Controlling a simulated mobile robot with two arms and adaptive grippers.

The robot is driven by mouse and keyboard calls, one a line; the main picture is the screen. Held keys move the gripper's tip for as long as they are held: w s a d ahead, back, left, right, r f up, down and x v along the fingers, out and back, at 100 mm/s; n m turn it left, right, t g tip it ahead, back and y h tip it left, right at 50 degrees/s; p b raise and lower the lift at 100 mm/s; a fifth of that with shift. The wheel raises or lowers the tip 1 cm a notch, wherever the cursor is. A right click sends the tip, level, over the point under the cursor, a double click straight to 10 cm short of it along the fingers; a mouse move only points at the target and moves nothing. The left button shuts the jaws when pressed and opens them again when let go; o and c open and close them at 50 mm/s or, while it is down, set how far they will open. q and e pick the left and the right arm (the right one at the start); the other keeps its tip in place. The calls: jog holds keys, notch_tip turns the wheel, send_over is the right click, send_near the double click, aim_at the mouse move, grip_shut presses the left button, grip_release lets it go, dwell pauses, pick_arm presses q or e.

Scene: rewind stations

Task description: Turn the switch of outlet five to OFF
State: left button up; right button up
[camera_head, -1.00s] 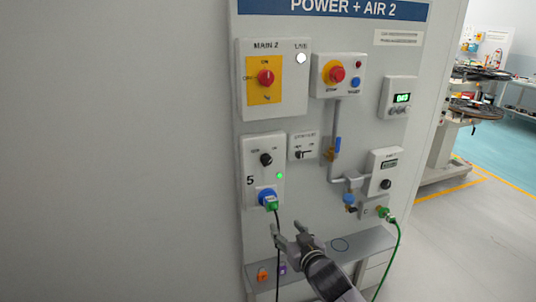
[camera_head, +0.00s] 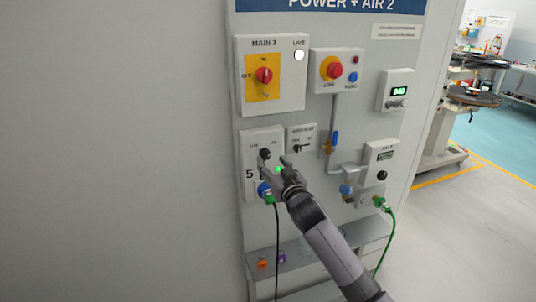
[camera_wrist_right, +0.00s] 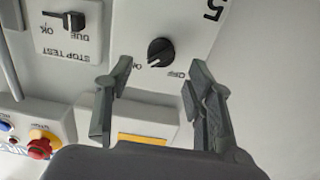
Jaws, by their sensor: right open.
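The outlet five panel (camera_head: 250,193) is a white box marked 5, with a lit green lamp (camera_head: 279,170). Its switch is a small black knob (camera_head: 265,153), which also shows in the right wrist view (camera_wrist_right: 160,51). There the picture is upside down, and the knob's pale mark points towards the ON label. My right gripper (camera_head: 274,160) is open and empty in front of the panel. In the right wrist view, its two fingers (camera_wrist_right: 161,68) stand on either side of the knob, apart from it. My left gripper is not in view.
A blue socket (camera_head: 264,188) with a green plug and black cable sits below the switch. The stop-test box (camera_head: 301,136) with its own black switch is close at the right. MAIN 2 (camera_head: 285,97) is above. A ledge (camera_head: 300,262) juts out below.

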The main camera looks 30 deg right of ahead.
aim_at(267, 156)
jog(key=shift+p+x, duration=0.35)
jog(key=shift+x, duration=1.85)
jog(key=shift+a, duration=0.1)
jog(key=shift+c, duration=0.5)
jog(key=c, duration=1.1)
